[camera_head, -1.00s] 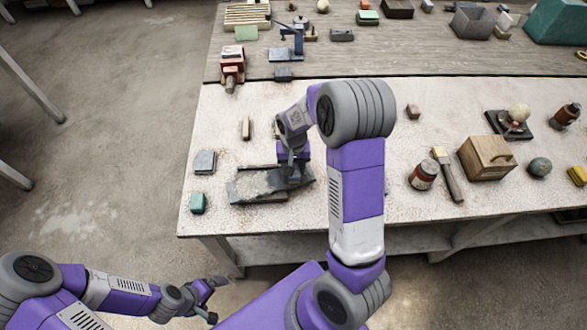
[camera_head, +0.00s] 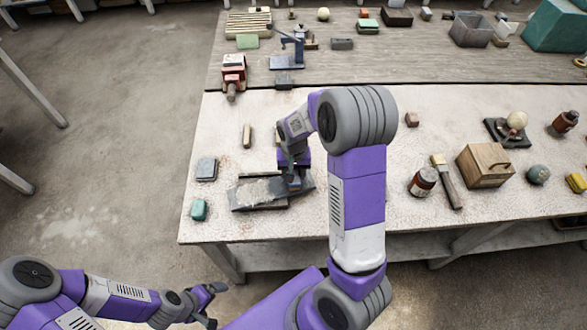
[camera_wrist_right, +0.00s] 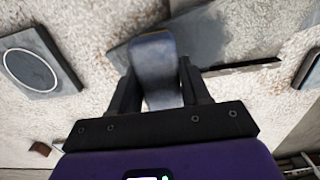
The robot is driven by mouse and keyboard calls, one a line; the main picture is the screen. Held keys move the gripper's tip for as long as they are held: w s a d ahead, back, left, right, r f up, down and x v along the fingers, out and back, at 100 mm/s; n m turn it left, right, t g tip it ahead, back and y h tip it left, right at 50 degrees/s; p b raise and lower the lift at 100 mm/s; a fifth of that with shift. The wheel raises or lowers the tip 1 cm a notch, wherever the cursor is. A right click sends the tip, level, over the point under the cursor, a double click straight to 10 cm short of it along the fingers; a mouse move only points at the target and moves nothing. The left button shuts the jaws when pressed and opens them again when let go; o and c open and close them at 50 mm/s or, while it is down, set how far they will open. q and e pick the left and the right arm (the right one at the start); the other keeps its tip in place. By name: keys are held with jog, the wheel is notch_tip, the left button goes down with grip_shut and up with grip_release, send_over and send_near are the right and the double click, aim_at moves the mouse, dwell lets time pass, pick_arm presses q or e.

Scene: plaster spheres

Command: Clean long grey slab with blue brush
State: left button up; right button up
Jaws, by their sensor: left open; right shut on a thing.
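The long grey slab (camera_head: 239,199) lies near the front left of the pale bench, with a whitish dusty patch on its left and middle part. Its right part looks darker and cleaner. My right gripper (camera_head: 294,182) is over the slab's right part, shut on the blue brush (camera_wrist_right: 154,62). In the right wrist view the brush sits between the fingers, over the grey slab (camera_wrist_right: 205,38); whether it touches is hard to tell. My left gripper (camera_head: 212,305) is open and empty, off the bench at the front.
A grey block (camera_head: 206,169), a teal block (camera_head: 199,210) and a wooden piece (camera_head: 247,136) lie left of and behind the slab. A jar (camera_head: 423,182), a flat brush (camera_head: 446,183) and a wooden box (camera_head: 484,165) stand to the right. Bare bench separates them from the slab.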

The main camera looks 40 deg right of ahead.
jog(key=shift+f, duration=0.1)
jog(key=shift+w+a+f, duration=0.1)
jog(key=shift+w+a, duration=0.4)
jog(key=shift+a, duration=1.1)
jog(key=shift+w+a+r, duration=0.1)
jog(key=shift+w+a, duration=0.4)
jog(key=shift+a, duration=1.05)
jog(key=shift+w+a+f, duration=0.1)
jog(key=shift+w+a, duration=0.4)
jog(key=shift+a, duration=1.1)
jog(key=shift+f, duration=0.65)
jog(key=shift+s, duration=0.1)
jog(key=shift+s+a+r, duration=0.15)
jog(key=shift+s+a, duration=0.1)
jog(key=shift+s, duration=0.1)
jog(key=shift+s+a, duration=0.3)
jog(key=shift+s, duration=0.2)
